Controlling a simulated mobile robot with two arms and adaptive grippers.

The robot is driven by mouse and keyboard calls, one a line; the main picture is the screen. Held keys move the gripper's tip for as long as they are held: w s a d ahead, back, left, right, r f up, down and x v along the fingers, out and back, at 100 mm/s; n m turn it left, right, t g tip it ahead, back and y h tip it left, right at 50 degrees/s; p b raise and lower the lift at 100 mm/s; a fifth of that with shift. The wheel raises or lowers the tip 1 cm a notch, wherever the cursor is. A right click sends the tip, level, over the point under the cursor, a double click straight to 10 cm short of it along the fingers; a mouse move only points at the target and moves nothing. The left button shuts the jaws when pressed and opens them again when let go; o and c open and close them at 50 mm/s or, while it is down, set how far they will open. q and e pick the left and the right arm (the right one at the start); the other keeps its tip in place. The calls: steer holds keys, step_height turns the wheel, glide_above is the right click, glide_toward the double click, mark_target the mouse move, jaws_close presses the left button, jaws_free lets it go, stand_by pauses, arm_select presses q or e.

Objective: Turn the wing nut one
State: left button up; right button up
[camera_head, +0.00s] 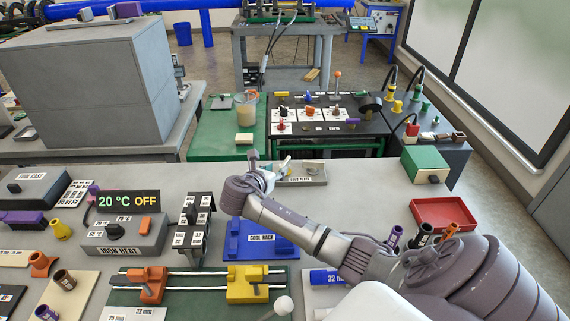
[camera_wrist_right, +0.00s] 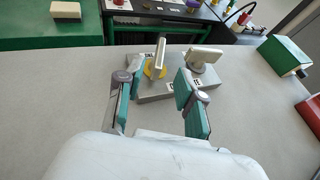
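In the right wrist view, a low grey block carries two wing-shaped parts. One is a thin upright grey wing on a yellow round base (camera_wrist_right: 157,62); the other is a wider grey wing (camera_wrist_right: 202,57) to its right. I cannot tell which is wing nut one. My right gripper (camera_wrist_right: 160,82) is open and empty, its two fingers apart. The yellow-based wing shows between and just beyond the fingertips, with no visible contact. In the head view my right gripper (camera_head: 268,168) is at the table's far edge, partly hidden by its wrist. My left gripper is not in view.
The blue cool rack (camera_head: 262,252) is nearer. A green-and-white box (camera_head: 425,164) and red tray (camera_head: 443,213) stand right. Beyond the table edge is a green bench (camera_head: 215,137). Bare table lies around the block.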

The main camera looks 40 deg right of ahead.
mark_target(282, 165)
steer(key=x, duration=0.8)
steer(key=shift+d, duration=0.1)
jaws_close()
